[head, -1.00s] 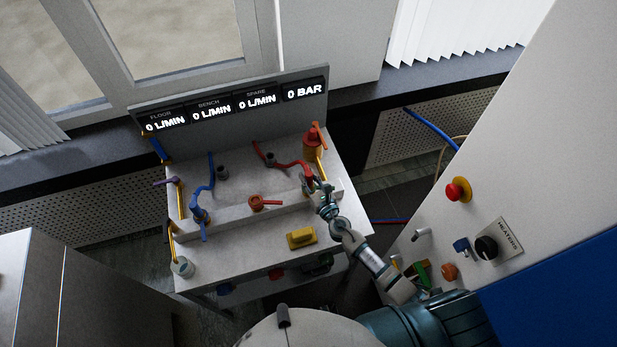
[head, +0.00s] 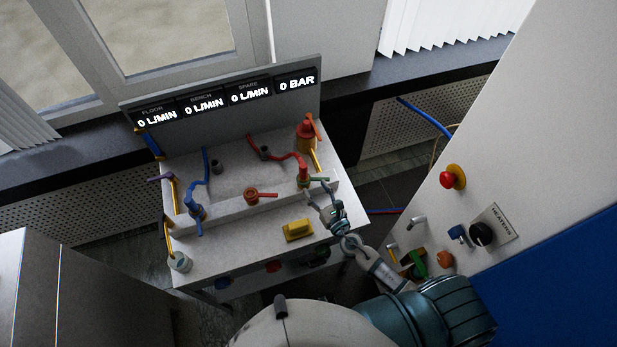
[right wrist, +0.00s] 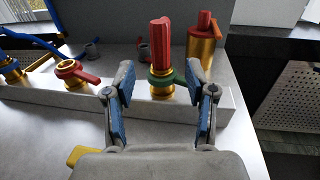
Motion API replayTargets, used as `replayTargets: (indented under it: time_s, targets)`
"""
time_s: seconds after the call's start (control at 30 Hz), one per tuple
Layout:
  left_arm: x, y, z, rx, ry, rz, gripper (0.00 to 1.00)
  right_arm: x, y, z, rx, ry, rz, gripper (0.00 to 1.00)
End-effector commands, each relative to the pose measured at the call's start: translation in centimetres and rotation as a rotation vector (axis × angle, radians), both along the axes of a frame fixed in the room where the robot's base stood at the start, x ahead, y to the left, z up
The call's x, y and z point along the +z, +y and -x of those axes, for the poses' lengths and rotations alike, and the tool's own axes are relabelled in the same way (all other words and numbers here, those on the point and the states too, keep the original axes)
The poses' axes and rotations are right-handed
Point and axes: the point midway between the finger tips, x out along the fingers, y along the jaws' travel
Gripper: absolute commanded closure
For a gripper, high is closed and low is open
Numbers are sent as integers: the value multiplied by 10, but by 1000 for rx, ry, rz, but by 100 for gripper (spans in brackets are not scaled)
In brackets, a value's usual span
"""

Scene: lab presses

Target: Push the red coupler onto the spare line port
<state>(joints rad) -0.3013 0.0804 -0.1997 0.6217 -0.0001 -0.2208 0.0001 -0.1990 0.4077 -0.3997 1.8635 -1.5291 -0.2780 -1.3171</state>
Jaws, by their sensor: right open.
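The red coupler (head: 303,169) stands upright at the right end of the bench's raised ledge, with its red hose running left. In the right wrist view, the red coupler (right wrist: 161,45) sits in line over the spare line port (right wrist: 162,89), a brass fitting with a green lever (right wrist: 178,79). How deep it sits cannot be told. My right gripper (head: 318,195) is open, in front of the coupler. In the wrist view, its blue-padded fingers (right wrist: 163,92) are spread on either side of the port and hold nothing. My left gripper is not in view.
A red cylinder on a brass body (head: 306,134) stands behind the coupler. A yellow block (head: 298,230) lies on the front deck. A white cabinet (head: 520,150) bounds the right side.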

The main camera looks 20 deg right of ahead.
Motion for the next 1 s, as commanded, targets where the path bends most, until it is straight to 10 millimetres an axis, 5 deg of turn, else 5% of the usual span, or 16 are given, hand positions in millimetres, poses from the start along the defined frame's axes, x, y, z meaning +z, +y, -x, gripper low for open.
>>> replayTargets:
  time_s: [0.23, 0.83, 1.0]
  targets:
    - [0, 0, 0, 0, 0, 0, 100, 0, -6, 26, -1, 0, 1, 44]
    - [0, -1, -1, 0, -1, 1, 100, 0, -6, 27, -3, -1, -4, 44]
    - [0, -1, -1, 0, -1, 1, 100, 14, -28, 30, -137, 29, -283, 44]
